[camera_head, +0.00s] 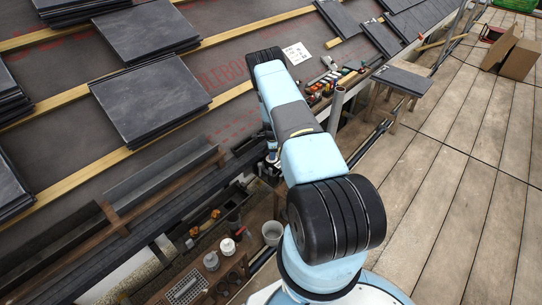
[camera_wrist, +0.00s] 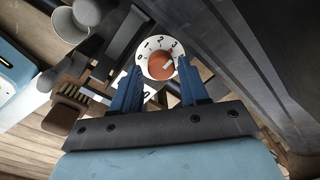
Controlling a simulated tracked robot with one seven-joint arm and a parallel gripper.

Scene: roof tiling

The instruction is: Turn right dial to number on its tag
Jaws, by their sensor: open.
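In the wrist view a round white dial (camera_wrist: 147,49) shows the numerals 1, 2 and 3 along its far edge, with another at its left. An orange-brown knob (camera_wrist: 158,66) sits at its centre, with a pale mark on its right part. My gripper (camera_wrist: 157,82) is open, its two blue fingers on either side of the dial's near part in the picture. Whether they touch the knob I cannot tell. In the head view my arm hides the gripper and the dial.
In the wrist view a white cup (camera_wrist: 70,25) lies at upper left and a dark beam runs along the right. In the head view, slate stacks (camera_head: 152,97) lie on the roof, tools (camera_head: 335,77) lie beyond my arm, and the plank deck (camera_head: 450,180) is mostly clear.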

